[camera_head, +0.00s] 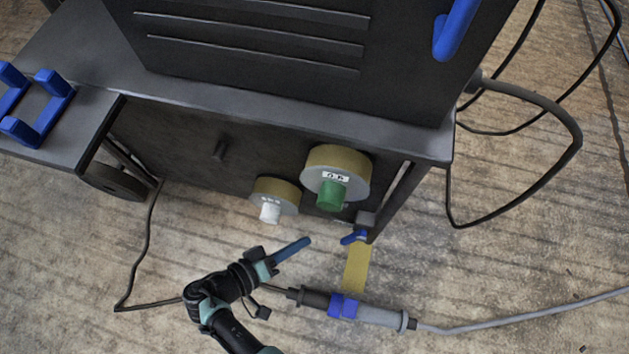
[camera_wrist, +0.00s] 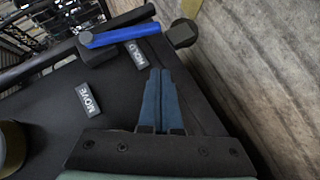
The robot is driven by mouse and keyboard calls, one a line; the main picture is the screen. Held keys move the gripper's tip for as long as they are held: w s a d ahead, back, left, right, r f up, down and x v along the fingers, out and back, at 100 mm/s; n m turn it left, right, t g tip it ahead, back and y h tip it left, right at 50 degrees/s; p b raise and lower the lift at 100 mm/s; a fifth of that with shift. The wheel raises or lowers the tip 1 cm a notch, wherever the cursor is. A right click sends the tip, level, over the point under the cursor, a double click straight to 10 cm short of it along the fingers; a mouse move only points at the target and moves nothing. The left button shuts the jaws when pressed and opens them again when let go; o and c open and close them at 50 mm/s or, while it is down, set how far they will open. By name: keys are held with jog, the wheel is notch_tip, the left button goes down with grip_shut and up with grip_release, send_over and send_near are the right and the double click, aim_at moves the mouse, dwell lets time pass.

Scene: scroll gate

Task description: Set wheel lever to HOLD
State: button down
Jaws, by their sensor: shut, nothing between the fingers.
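The wheel lever is a small blue bar (camera_head: 353,237) at the lower right corner of the dark cart in the head view. In the wrist view the blue bar (camera_wrist: 122,35) lies across the top, just above the HOLD label (camera_wrist: 137,54). The MOVE label (camera_wrist: 88,100) is lower left on the same dark panel. I cannot tell which setting the lever is in. My gripper (camera_head: 308,240) is shut and empty, left of the lever and apart from it in the head view. In the wrist view its blue fingertips (camera_wrist: 160,72) point toward the lever, below it.
A grey cylindrical tool with a blue band (camera_head: 343,305) and cable lies on the floor, near my arm. A yellow strip (camera_head: 357,268) runs below the lever. A blue bracket (camera_head: 38,108) is at left.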

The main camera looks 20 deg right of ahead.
jog(key=a, duration=0.3)
jog(key=s+a+r, duration=0.1)
jog(key=a, duration=0.1)
jog(key=shift+a, duration=0.2)
jog(key=shift+s, duration=0.1)
